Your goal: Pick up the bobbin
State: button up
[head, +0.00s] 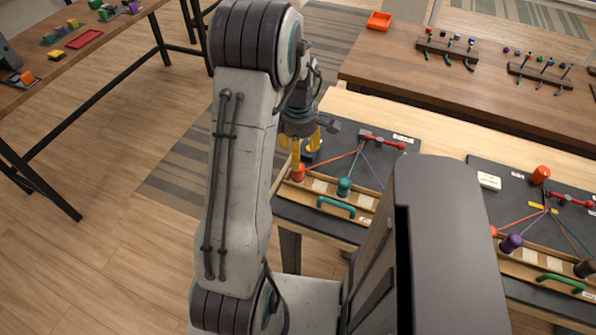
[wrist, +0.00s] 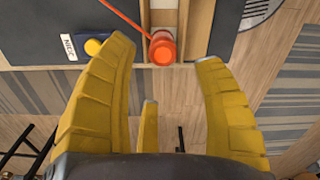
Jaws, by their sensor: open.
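An orange bobbin (wrist: 162,50) sits at the end of a wooden rail, with an orange cord running from it. It also shows in the head view (head: 298,174), at the left end of the wooden tray (head: 325,189). My gripper (wrist: 166,58) is open and empty. In the wrist view the bobbin appears between the yellow fingertips, slightly beyond them. In the head view my gripper (head: 305,146) hangs just above the bobbin, with one finger close to it. I cannot tell whether they touch. A teal bobbin (head: 344,187) stands further right on the tray.
A teal handle (head: 336,207) is on the tray's front. A blue-and-yellow piece (wrist: 93,47) lies on the dark mat beside the bobbin. A second braiding station with a purple bobbin (head: 511,243) is to the right. A brown table (head: 400,72) stands behind.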

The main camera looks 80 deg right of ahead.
aim_at(298, 172)
jog(key=shift+w+a+f+p, duration=0.1)
jog(key=shift+f+p, duration=0.2)
jog(key=shift+f, duration=1.45)
jog(key=shift+w+a+f+p, duration=0.1)
jog(key=shift+f+p, duration=0.15)
jog(key=shift+f, duration=1.5)
grip_shut()
